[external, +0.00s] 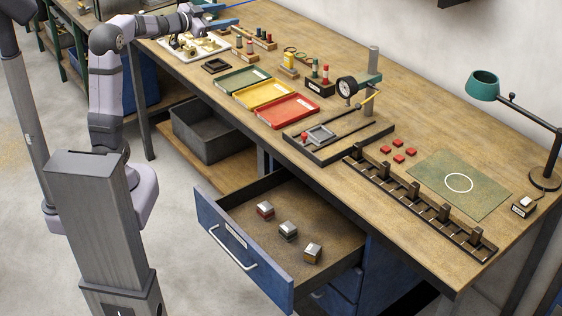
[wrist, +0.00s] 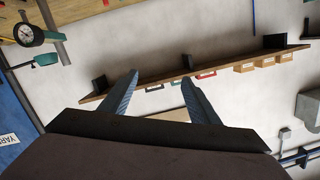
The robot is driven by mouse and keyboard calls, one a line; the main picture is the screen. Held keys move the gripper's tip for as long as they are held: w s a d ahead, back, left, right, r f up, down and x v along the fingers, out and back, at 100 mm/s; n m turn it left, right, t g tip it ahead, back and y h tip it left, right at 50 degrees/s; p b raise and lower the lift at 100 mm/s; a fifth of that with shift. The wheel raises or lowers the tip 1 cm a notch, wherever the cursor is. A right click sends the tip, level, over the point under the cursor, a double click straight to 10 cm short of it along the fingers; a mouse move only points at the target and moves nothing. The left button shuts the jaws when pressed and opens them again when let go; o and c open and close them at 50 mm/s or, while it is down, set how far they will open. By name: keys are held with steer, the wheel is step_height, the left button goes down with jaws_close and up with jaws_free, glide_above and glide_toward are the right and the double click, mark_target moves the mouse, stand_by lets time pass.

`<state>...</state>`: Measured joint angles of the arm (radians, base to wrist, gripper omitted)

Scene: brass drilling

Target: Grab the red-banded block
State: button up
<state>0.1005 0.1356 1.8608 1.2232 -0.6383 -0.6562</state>
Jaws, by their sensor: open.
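The red-banded block (external: 264,210), a small pale-topped block with a red stripe, lies in the open blue drawer (external: 244,238), the leftmost of three blocks there. A grey-banded block (external: 288,231) and a yellow-banded block (external: 312,252) lie in a line to its right. My gripper (external: 212,20) is over the far left end of the workbench, well away from the drawer. In the wrist view its two fingers (wrist: 160,78) are apart with nothing between them. That view faces the wall and a shelf, and no drawer block shows in it.
The workbench (external: 330,45) holds green, yellow and red trays (external: 290,110), a dial-gauge stand (external: 347,88), a black slotted rack (external: 415,205), small red pieces and a teal lamp (external: 484,85). The bench's front edge overhangs the drawer's back. The drawer's front half is open from above.

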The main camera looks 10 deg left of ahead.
steer(key=s+d+f+m+g+h+b, duration=0.2)
steer(key=s+d+f+m+g+h, duration=0.15)
steer(key=s+d+m+g, duration=0.35)
steer(key=s+f+m+g+y+b, duration=0.4)
steer(key=s+f+m+g+b, duration=0.15)
steer(key=s+f+g, duration=0.9)
steer(key=t, duration=0.2)
glide_toward(265, 206)
steer(key=shift+f+h+p+x, duration=0.25)
steer(key=shift+p+x, duration=0.2)
steer(key=shift+x, duration=0.65)
steer(key=shift+p+x, duration=0.45)
steer(key=shift+x, duration=2.45)
jaws_close()
